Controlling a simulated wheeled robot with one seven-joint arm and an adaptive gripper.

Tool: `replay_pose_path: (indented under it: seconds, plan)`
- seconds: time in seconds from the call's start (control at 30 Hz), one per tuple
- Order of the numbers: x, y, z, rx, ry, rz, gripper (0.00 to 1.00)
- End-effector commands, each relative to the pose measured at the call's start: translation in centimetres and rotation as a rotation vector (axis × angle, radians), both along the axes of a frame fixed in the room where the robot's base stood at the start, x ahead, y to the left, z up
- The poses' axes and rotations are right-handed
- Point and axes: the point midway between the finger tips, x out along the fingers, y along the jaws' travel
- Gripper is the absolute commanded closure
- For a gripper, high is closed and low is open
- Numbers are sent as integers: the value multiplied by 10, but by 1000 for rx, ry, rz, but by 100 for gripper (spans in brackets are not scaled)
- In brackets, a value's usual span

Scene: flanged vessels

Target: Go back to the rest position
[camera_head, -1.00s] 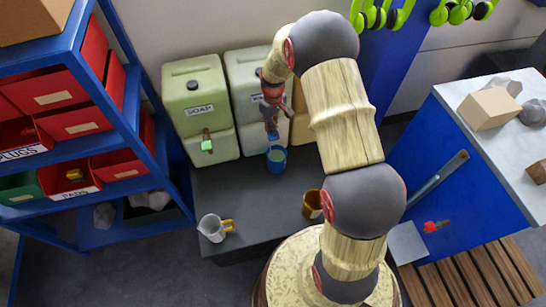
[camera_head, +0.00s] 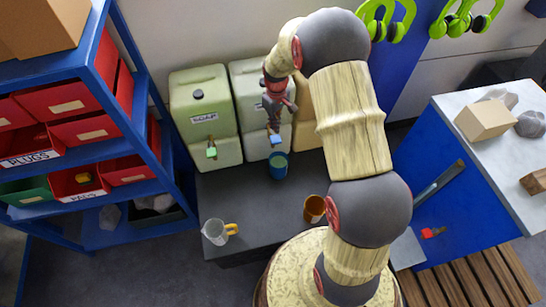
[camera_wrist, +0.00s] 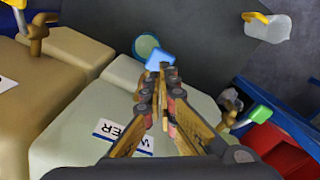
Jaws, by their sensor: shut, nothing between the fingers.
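My gripper (camera_head: 273,122) is shut and empty, pointing down in front of the middle pale vessel (camera_head: 258,93). In the wrist view its fingertips (camera_wrist: 160,80) lie close to the blue tap lever (camera_wrist: 160,59); I cannot tell whether they touch. The blue tap (camera_head: 276,139) also shows in the head view, just below the fingers. A blue cup (camera_head: 278,170) with a greenish inside stands upright on the dark bench (camera_head: 245,205) below that tap. The wrist view shows the cup (camera_wrist: 146,43) just beyond the lever. My arm hides part of the right-hand tan vessel (camera_head: 304,112).
The soap vessel (camera_head: 203,108) with its green tap (camera_head: 211,152) stands left. A clear jug (camera_head: 215,232) and an orange-brown mug (camera_head: 314,208) stand on the bench. Blue shelving (camera_head: 150,125) with red bins is at left; a marble-topped blue counter (camera_head: 455,205) is at right.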

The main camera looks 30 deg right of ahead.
Motion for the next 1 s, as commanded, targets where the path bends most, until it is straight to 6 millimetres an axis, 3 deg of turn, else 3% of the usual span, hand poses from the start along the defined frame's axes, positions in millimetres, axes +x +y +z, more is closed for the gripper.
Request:
replay_pose_path:
  seconds: [0.4,0.57,1.0]
  plan:
    - [-2,0,0,1,9,-61,100]
    - [-49,10,-10,13,100,-176,100]
    - [-143,50,98,-2,48,-367,100]
